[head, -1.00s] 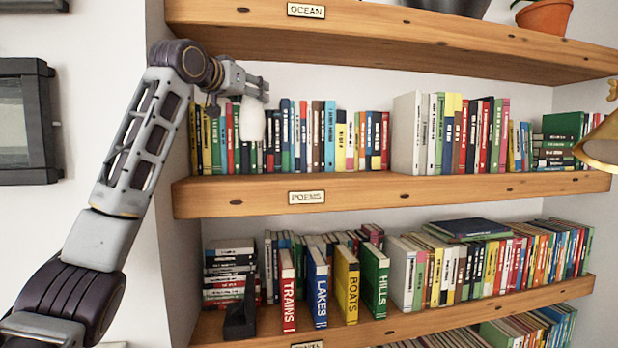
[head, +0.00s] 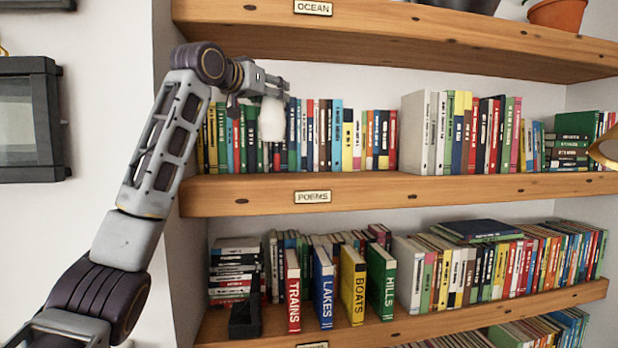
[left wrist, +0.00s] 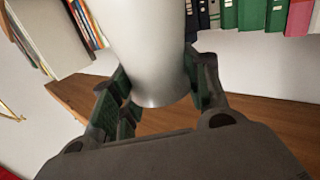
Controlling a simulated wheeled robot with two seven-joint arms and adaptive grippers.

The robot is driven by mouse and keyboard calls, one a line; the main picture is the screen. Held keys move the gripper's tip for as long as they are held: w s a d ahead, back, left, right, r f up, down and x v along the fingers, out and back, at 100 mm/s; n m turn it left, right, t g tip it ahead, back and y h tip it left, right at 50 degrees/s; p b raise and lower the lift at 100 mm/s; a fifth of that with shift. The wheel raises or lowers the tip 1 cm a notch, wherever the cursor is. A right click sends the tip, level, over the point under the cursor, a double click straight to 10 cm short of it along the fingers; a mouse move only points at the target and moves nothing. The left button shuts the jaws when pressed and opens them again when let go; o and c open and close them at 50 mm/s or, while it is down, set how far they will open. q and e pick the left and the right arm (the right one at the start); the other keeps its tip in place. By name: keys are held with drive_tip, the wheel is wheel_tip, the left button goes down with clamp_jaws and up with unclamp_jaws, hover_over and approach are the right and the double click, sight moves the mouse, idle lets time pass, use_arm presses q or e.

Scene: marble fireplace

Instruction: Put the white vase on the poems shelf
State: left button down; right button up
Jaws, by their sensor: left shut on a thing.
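The white vase (head: 271,119) hangs in my left gripper (head: 272,86), in front of the left part of the row of books on the poems shelf. In the left wrist view the vase (left wrist: 155,50) stands between the two fingers of the left gripper (left wrist: 160,92), which are shut on it. The poems shelf (head: 450,188) is the middle wooden board with a plate reading POEMS (head: 313,197). The vase is above the level of the board. My right gripper is not in view.
Books (head: 350,140) fill much of the poems shelf, with a bare wooden strip along its front edge. The ocean shelf (head: 420,38) is above. Below, a lower shelf (head: 450,318) holds large books such as TRAINS (head: 293,290). A dark frame (head: 30,120) hangs on the left wall.

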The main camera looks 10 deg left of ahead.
sight(261, 113)
use_arm(q)
drive_tip(key=shift+s+d+r+m+h, duration=0.15)
drive_tip(key=shift+d+r+h, duration=0.1)
drive_tip(key=shift+d, duration=0.25)
drive_tip(key=shift+s+d+r+m+h, duration=0.15)
drive_tip(key=shift+d+r, duration=0.1)
drive_tip(key=shift+d, duration=0.2)
drive_tip(key=shift+s+r, duration=0.1)
drive_tip(key=shift+r, duration=0.1)
drive_tip(key=a+n+y, duration=0.1)
drive_tip(key=a, duration=0.1)
drive_tip(key=a+y, duration=0.1)
drive_tip(key=a, duration=0.1)
drive_tip(key=shift+a+n, duration=0.35)
drive_tip(key=shift+n, duration=0.05)
drive_tip(key=shift+w+a+f+y, duration=0.15)
drive_tip(key=shift+w+f+y, duration=0.05)
drive_tip(key=shift+f+y, duration=0.1)
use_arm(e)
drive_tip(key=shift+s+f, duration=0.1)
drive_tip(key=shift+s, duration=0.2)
use_arm(q)
drive_tip(key=shift+s, duration=0.1)
